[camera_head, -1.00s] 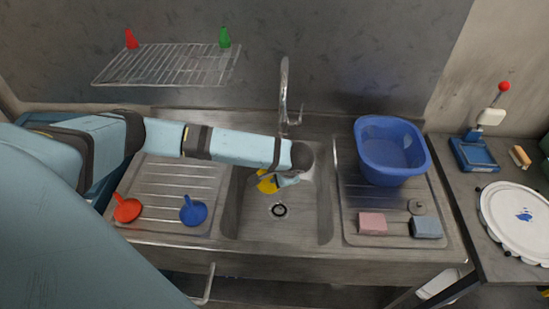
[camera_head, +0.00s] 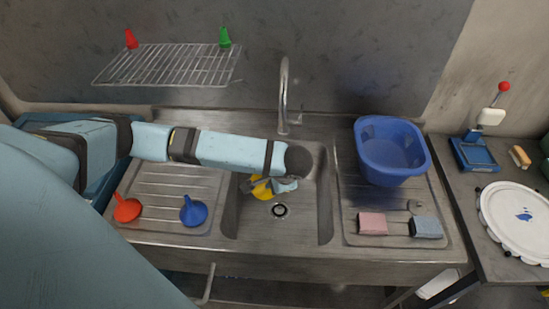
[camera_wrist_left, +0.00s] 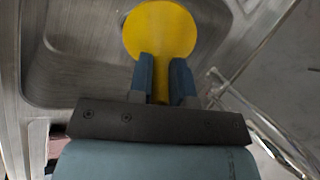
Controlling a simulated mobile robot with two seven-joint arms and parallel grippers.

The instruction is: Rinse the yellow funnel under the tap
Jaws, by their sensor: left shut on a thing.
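The yellow funnel (camera_head: 262,188) is in the sink basin (camera_head: 304,215), on its left side in the head view and mostly hidden by my left gripper (camera_head: 272,186). In the left wrist view the funnel (camera_wrist_left: 160,32) has its round mouth away from me, and its narrow part is between the two fingers of my left gripper (camera_wrist_left: 164,82). These fingers are shut on it. The tap (camera_head: 285,95) rises behind the basin, and I cannot make out running water. My right gripper does not show.
A red funnel (camera_head: 127,209) and a blue funnel (camera_head: 193,211) stand on the left drainboard. A blue tub (camera_head: 391,150), a pink sponge (camera_head: 372,223) and a grey-blue sponge (camera_head: 426,227) are on the right drainboard. A wire rack (camera_head: 168,66) hangs on the wall.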

